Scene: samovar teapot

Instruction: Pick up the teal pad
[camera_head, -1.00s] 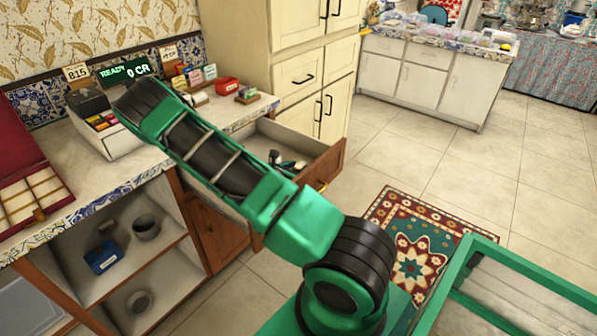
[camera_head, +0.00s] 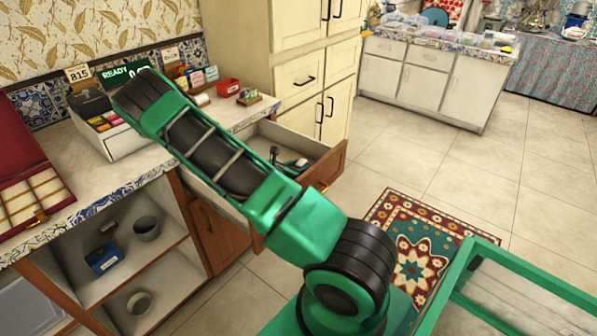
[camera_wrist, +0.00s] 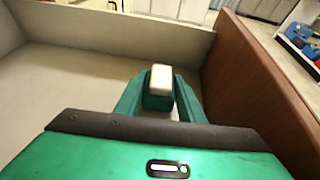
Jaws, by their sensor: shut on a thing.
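The teal pad (camera_wrist: 160,88) is a small block with a pale top and teal lower part. In the wrist view it sits between the two teal fingers of my gripper (camera_wrist: 158,103), which is shut on it. The pad and gripper are inside the open drawer (camera_wrist: 75,90), near its wooden front. The drawer also shows in the head view (camera_head: 333,166). There a small dark and teal shape (camera_head: 297,163) lies inside it, too small to tell gripper from pad. I cannot tell whether the pad touches the drawer floor.
The drawer's wooden front (camera_wrist: 250,85) rises close on the right, and a pale wall (camera_wrist: 110,27) runs behind. The counter (camera_head: 120,178) holds a card terminal, a red box (camera_head: 35,160) and small items. Tall cream cabinets (camera_head: 290,70) stand beside the drawer.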

